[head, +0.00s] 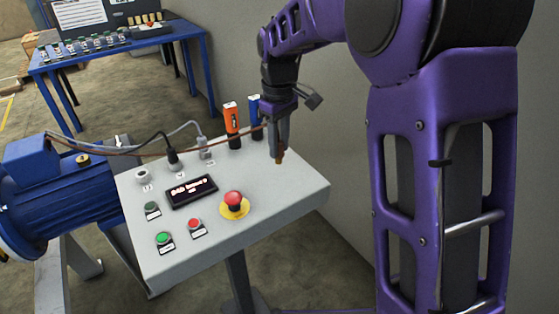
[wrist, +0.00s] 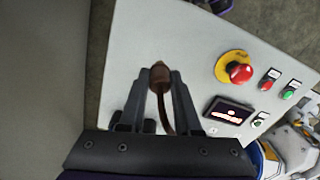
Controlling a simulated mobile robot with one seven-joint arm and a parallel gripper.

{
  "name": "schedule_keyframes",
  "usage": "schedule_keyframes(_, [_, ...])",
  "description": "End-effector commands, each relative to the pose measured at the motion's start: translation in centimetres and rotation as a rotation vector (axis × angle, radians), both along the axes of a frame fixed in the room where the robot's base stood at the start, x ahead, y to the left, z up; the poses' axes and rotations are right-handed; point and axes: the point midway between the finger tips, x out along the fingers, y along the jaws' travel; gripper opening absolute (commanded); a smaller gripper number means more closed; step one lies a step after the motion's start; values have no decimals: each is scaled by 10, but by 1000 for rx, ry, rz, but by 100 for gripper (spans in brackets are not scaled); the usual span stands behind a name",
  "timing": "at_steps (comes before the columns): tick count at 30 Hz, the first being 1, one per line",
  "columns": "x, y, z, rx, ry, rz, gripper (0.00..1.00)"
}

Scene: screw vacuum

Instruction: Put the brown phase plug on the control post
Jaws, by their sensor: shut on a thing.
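The brown phase plug (wrist: 160,76) is between my gripper's fingers (wrist: 161,85) in the wrist view, with its brown cable curving back below it. In the head view my gripper (head: 279,154) points down over the back right part of the control post (head: 285,192), with the brown plug tip (head: 280,158) just showing. I cannot tell whether the tip touches the panel. On the panel's left, a pale socket (head: 141,175) looks empty. Beside it stand a black plug (head: 173,160) and a grey plug (head: 206,151), both with cables.
An orange device (head: 232,125) and a blue one (head: 255,107) stand at the panel's back edge, near my gripper. A red emergency button (head: 234,200), a display (head: 192,191) and small buttons occupy the front. A blue motor (head: 60,195) is at left; cables cross behind the panel.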

Motion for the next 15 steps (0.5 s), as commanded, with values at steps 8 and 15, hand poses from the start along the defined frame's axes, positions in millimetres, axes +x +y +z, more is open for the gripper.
schedule_keyframes(8, [-1,0,-42,-1,2,1,0])
schedule_keyframes(15, [0,0,-44,0,1,0,0])
